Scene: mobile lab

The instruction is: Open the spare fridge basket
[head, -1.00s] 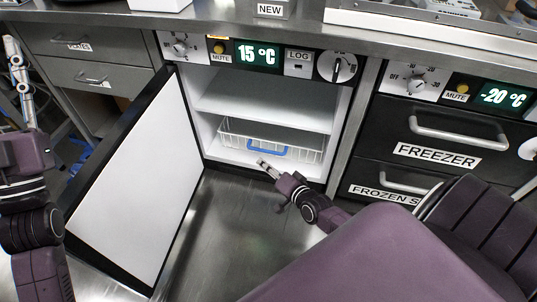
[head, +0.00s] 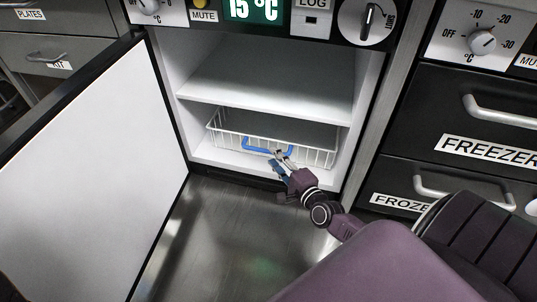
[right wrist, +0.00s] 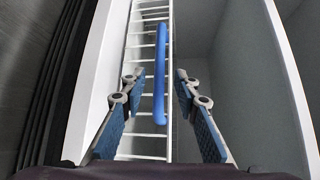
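The fridge basket (head: 225,132) is a white wire basket on the floor of the open fridge, below a white shelf. Its blue handle (head: 256,150) is on the front side. In the right wrist view the handle (right wrist: 160,70) runs upright between the two fingers, toward their far ends. My right gripper (head: 281,164) is at the fridge opening, at the right end of the handle. In the right wrist view the gripper (right wrist: 155,88) is open, its blue-padded fingers on either side of the handle with gaps. My left gripper is not in view.
The fridge door (head: 95,150) stands wide open to the left. A white shelf (head: 265,95) lies above the basket. The black freezer drawers (head: 440,110) are to the right. The metal floor (head: 215,235) before the fridge is clear.

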